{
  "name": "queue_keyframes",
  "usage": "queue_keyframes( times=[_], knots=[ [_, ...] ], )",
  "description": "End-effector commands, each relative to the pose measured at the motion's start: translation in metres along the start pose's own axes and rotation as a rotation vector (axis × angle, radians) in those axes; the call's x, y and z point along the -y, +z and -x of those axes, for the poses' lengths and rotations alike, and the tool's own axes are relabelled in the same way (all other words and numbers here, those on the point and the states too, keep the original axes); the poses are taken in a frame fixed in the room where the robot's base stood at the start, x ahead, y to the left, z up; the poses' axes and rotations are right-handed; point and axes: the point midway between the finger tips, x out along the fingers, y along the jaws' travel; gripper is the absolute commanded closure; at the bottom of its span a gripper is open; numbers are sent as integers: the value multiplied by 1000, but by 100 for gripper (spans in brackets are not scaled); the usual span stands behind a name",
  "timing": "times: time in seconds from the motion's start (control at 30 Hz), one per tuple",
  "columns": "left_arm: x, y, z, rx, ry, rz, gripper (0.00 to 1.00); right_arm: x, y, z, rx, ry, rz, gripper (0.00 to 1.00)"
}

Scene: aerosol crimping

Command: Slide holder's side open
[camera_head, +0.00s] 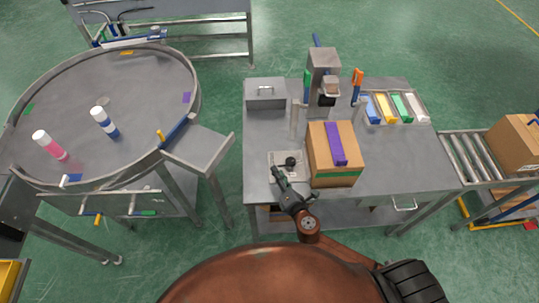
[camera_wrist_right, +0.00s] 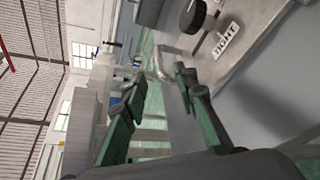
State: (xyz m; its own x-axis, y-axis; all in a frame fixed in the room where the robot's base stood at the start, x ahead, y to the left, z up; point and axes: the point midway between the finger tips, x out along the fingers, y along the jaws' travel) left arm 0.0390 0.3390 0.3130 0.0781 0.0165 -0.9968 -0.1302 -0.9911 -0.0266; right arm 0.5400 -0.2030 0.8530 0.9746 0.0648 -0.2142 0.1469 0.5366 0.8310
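A pale flat plate (camera_head: 275,158) with a black round knob (camera_head: 291,161) lies at the front left of the grey workbench; I take it to be the holder or part of it. In the right wrist view the plate (camera_wrist_right: 263,13) shows the black knob (camera_wrist_right: 193,16) and a white label reading "RIGHT" (camera_wrist_right: 228,39). My right gripper (camera_head: 277,173) is at the plate's front edge, left of the cardboard box. Its two green fingers (camera_wrist_right: 161,77) stand apart with nothing between them. I cannot tell whether it touches the plate. My left gripper is not in view.
A cardboard box (camera_head: 345,168) with purple tape stands close right of my gripper. Behind it is a press (camera_head: 323,70); coloured bins (camera_head: 397,108) are at the back right. A round table (camera_head: 80,85) with a pink can (camera_head: 50,146) and a blue-white can (camera_head: 104,122) is left.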

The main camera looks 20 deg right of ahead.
Motion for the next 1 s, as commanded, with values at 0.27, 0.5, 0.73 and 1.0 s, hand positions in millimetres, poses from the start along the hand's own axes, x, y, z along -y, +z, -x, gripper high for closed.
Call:
queue_keyframes(
  times=[0.27,0.5,0.73,1.0],
  knots=[
    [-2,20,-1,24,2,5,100,-1,0,-38,1,1,1,73],
    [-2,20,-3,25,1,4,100,-1,-1,-69,-1,1,0,73],
    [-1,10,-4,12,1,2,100,-1,-2,-77,-3,1,0,73],
    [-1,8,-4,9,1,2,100,-1,-2,-77,-3,1,0,80]
  ],
)
